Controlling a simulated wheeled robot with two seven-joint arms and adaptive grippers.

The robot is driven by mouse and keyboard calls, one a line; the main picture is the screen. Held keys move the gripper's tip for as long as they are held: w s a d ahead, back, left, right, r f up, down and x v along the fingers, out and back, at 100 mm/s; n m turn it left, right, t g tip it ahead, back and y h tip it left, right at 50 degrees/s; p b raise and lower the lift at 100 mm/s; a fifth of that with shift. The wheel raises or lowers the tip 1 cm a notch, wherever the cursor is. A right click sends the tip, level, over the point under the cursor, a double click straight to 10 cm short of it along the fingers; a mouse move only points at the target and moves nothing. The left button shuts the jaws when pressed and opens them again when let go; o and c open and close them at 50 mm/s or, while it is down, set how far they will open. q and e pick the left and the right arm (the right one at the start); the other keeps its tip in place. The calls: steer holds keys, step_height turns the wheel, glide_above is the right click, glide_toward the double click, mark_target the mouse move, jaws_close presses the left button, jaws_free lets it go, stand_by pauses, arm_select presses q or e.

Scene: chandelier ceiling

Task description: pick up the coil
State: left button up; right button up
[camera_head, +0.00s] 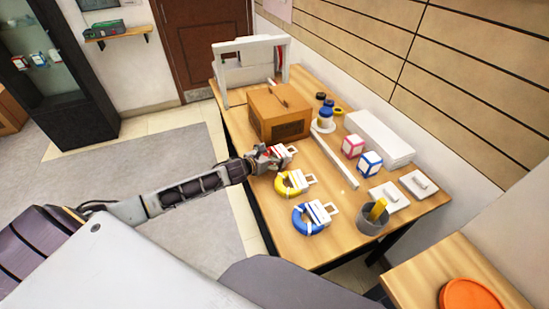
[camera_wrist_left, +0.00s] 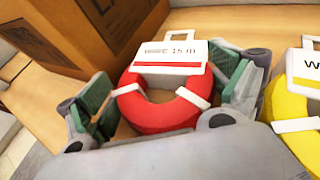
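Three coils with white labels lie in a row on the wooden table (camera_head: 335,238). The red coil (camera_wrist_left: 160,118) is nearest my left gripper; in the head view the gripper mostly hides it, with its white label (camera_head: 287,150) showing. The yellow coil (camera_head: 289,184) and the blue coil (camera_head: 307,219) lie closer to me. My left gripper (camera_head: 266,158) is open. In the left wrist view, its green-padded fingers (camera_wrist_left: 168,95) stand on either side of the red coil, with a gap visible on the left. Contact on the right is unclear. My right gripper is not in view.
A cardboard box (camera_head: 279,112) stands just beyond the red coil. A white strip (camera_head: 336,160) lies to the right of the coils. A grey cup (camera_head: 372,220), white switches and small cubes stand on the right side. The yellow coil (camera_wrist_left: 296,118) sits close beside the right finger.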

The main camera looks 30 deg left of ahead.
arm_select(q)
steer(key=c, duration=0.4)
steer(key=shift+r, duration=0.15)
steer(key=shift+r, duration=1.05)
steer(key=shift+r+p, duration=1.15)
steer(key=shift+r, duration=6.7)
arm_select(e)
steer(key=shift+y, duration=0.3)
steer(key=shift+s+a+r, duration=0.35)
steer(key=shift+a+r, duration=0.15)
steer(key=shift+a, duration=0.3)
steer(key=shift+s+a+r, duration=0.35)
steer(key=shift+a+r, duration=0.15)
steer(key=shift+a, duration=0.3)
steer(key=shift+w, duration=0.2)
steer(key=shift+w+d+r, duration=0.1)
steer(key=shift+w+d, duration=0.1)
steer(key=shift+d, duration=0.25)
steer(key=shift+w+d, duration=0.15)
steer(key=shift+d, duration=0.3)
